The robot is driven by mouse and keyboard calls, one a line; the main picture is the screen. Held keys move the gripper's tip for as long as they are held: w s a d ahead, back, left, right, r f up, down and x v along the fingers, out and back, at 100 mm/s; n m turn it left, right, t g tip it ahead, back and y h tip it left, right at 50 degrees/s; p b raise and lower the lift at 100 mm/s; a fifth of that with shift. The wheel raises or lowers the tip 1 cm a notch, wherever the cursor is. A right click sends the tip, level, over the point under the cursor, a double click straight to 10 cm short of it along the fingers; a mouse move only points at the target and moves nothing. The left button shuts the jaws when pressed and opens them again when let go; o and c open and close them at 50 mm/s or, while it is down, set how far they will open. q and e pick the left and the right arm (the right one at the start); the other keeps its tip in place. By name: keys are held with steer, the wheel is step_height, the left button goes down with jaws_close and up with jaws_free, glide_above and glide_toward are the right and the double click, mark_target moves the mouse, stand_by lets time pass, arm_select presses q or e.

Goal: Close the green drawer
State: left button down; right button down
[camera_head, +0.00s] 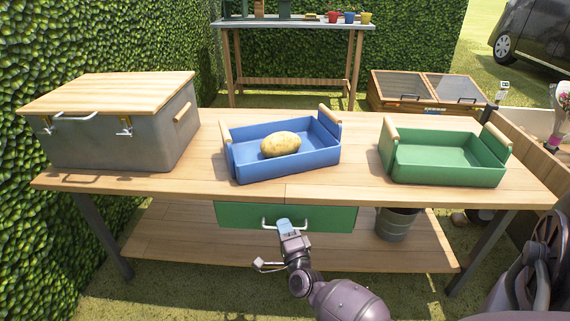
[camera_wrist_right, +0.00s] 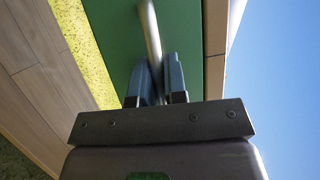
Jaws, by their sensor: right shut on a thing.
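The green drawer (camera_head: 335,217) sits under the front edge of the wooden table. Its front appears roughly in line with the table edge; I cannot tell whether a small gap is left. Its metal handle (camera_head: 303,232) is a bar on the front. My right gripper (camera_head: 285,225) is at the left part of the handle. In the right wrist view, my right gripper (camera_wrist_right: 159,80) has its blue-grey fingers closed around the handle bar (camera_wrist_right: 150,32), with the green drawer front (camera_wrist_right: 112,40) behind. My left gripper is not in view.
On the table (camera_head: 300,192) stand a grey box with a wooden lid (camera_head: 120,140), a blue tray (camera_head: 285,165) holding a potato (camera_head: 281,145), and an empty green tray (camera_head: 445,172). A lower shelf (camera_head: 180,235) and a bucket (camera_head: 396,226) are below. A hedge (camera_head: 25,220) is at left.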

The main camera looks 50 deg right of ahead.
steer(key=shift+w+d+r, duration=0.1)
steer(key=shift+d+r, duration=0.05)
steer(key=shift+d, duration=0.05)
steer(key=c, duration=1.2)
jaws_free()
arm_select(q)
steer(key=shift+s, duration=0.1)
arm_select(e)
steer(key=shift+s+a+f, duration=0.25)
steer(key=shift+s+f, duration=0.05)
steer(key=shift+s, duration=0.05)
arm_select(q)
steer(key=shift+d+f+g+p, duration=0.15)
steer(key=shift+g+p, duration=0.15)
steer(key=shift+p, duration=0.4)
arm_select(e)
steer(key=shift+r+v, duration=0.15)
steer(key=shift+v, duration=1.5)
steer(key=shift+r+v, duration=0.1)
steer(key=shift+v, duration=1.6)
